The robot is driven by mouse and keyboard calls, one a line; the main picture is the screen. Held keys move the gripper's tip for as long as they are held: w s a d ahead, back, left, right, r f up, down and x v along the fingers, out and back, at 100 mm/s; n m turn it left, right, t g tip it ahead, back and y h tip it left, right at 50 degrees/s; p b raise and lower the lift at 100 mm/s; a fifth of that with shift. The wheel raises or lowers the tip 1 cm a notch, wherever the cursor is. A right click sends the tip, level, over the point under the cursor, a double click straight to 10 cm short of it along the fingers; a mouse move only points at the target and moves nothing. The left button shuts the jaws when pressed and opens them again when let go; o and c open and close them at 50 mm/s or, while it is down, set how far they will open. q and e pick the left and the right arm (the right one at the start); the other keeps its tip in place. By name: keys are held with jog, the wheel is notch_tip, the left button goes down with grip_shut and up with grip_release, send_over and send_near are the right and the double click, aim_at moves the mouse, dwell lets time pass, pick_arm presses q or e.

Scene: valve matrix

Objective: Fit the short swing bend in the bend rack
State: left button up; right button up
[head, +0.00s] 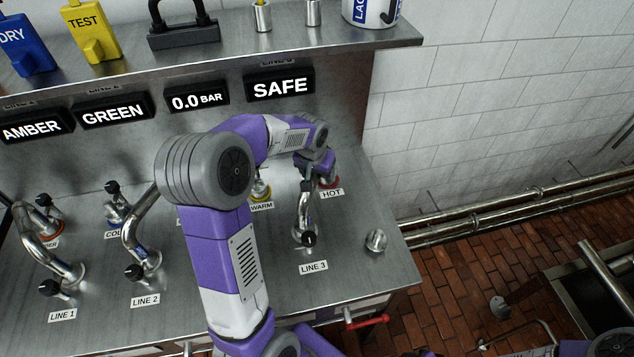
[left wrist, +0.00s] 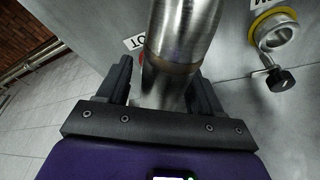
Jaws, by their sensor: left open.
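A short shiny steel bend (head: 304,208) stands on the bench between the LINE 3 port and the red-ringed HOT port. I take it to be the short swing bend. It also shows in the left wrist view (left wrist: 182,35), rising between the fingers. My left gripper (left wrist: 162,88) is open, with one dark finger on each side of the pipe. I cannot tell whether either finger touches it. In the head view my left arm hides much of the gripper and the HOT end. I cannot make out the bend rack for certain. My right gripper is not in view.
Curved bends stand at LINE 1 (head: 40,240) and LINE 2 (head: 140,235). The yellow-ringed WARM port (left wrist: 274,30) has a black-knobbed clamp (left wrist: 280,80) beside it. A bare metal stub (head: 376,240) stands at the bench's right. The shelf above holds tags, a padlock-like block and cups.

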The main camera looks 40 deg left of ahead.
pick_arm(q)
jog(key=shift+f, duration=0.1)
grip_shut()
dwell(0.3)
